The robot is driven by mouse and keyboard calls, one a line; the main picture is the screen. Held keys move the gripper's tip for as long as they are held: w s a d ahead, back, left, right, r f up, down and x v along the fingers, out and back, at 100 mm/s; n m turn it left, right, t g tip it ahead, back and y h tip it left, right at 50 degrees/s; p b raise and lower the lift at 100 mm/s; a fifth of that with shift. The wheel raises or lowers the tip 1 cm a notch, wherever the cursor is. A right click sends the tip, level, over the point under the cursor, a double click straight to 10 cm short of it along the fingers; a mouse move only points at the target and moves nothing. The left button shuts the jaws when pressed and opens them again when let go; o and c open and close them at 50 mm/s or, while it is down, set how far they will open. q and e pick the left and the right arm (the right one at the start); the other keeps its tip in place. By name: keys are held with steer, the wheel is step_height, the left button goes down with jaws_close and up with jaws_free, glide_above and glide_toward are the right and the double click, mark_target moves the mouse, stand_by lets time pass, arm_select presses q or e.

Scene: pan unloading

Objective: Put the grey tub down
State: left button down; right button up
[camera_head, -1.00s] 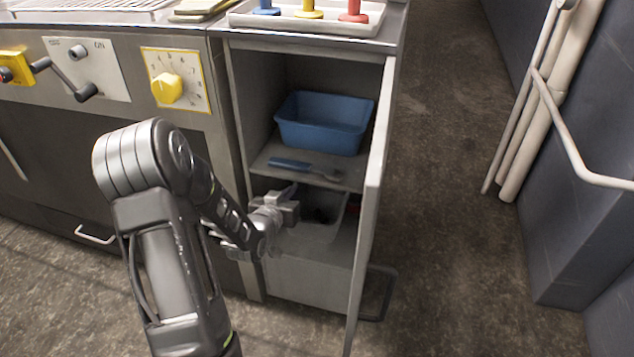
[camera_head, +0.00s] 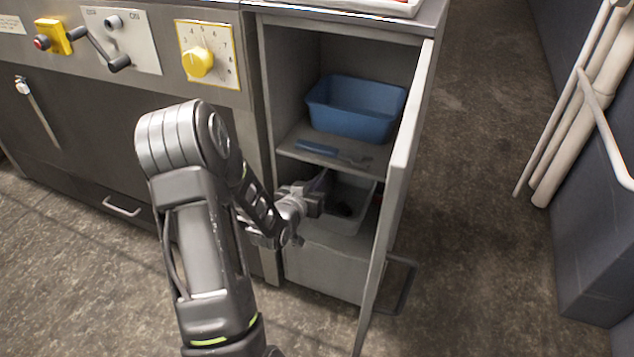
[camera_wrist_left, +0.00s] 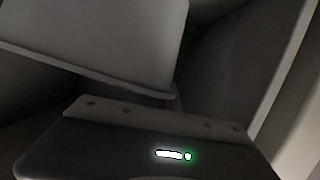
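The grey tub (camera_head: 350,224) is in the lower compartment of the open cabinet, below the shelf. Its inside looks dark, and part of it is hidden by my left gripper and the shelf. My left gripper (camera_head: 318,192) reaches into that compartment from the left and overlaps the tub's left rim in the head view. In the left wrist view, a pale grey surface (camera_wrist_left: 100,40), seemingly the tub, fills the upper left close to the gripper's body. The fingertips are hidden there, so I cannot tell whether they grip the rim. My right gripper is in neither view.
A blue tub (camera_head: 357,112) and a blue-handled utensil (camera_head: 325,151) sit on the shelf (camera_head: 295,142) above. The open cabinet door (camera_head: 400,165) stands close on the right. A cooker front with a yellow knob (camera_head: 199,62) is on the left. Floor is clear beyond the door.

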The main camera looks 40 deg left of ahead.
arm_select(q)
steer(key=shift+f+b, duration=1.2)
steer(key=shift+f, duration=0.95)
steer(key=shift+f+b, duration=0.55)
steer(key=c, duration=1.6)
jaws_free()
steer(key=shift+o, duration=0.2)
steer(key=shift+s+d+r, duration=0.1)
steer(key=shift+s+r, duration=0.05)
steer(key=shift+s, duration=0.15)
steer(key=p+v, duration=0.2)
steer(key=v, duration=0.5)
steer(key=shift+p, duration=0.4)
